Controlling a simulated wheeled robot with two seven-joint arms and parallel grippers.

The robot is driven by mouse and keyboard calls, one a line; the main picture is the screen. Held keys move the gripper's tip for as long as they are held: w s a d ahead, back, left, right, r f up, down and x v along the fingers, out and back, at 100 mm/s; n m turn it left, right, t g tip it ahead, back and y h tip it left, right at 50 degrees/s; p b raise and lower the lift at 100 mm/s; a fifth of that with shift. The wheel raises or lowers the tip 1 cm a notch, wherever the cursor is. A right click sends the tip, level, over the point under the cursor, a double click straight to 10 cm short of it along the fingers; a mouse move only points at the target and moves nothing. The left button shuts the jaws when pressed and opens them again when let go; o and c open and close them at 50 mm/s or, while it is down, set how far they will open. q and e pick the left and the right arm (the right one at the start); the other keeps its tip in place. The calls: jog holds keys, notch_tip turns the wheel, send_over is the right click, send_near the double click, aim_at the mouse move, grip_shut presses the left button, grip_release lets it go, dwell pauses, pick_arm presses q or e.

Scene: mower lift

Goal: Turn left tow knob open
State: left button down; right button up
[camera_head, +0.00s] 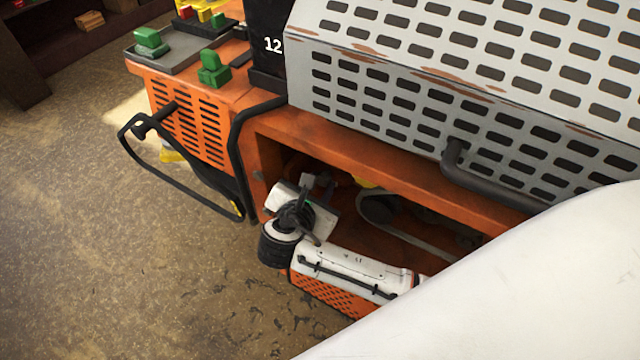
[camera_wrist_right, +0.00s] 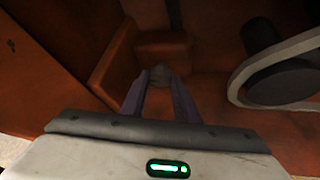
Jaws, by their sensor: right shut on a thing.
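My right gripper (camera_head: 318,184) reaches into the open bay of the orange machine (camera_head: 278,126), below the bay's upper edge. In the right wrist view its two fingers (camera_wrist_right: 160,84) are shut on a small dull grey knob (camera_wrist_right: 159,80) low in an orange corner. The knob's marking and turn angle cannot be read. In the head view the knob is hidden by my right wrist and gripper. My left gripper is in neither view.
A belt on a dark pulley (camera_wrist_right: 268,48) sits right of the fingers. A perforated grey cover (camera_head: 400,90) with a dark handle (camera_head: 480,185) overhangs the bay. A black bar loop (camera_head: 180,178) stands out at left. Open floor (camera_head: 90,260) lies at left.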

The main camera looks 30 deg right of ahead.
jog(key=shift+n+g, duration=0.3)
jog(key=shift+n, duration=0.1)
dwell(0.4)
jog(key=o, duration=1.1)
jog(key=shift+c, duration=0.2)
jog(key=v, duration=1)
jog(key=shift+a, duration=0.25)
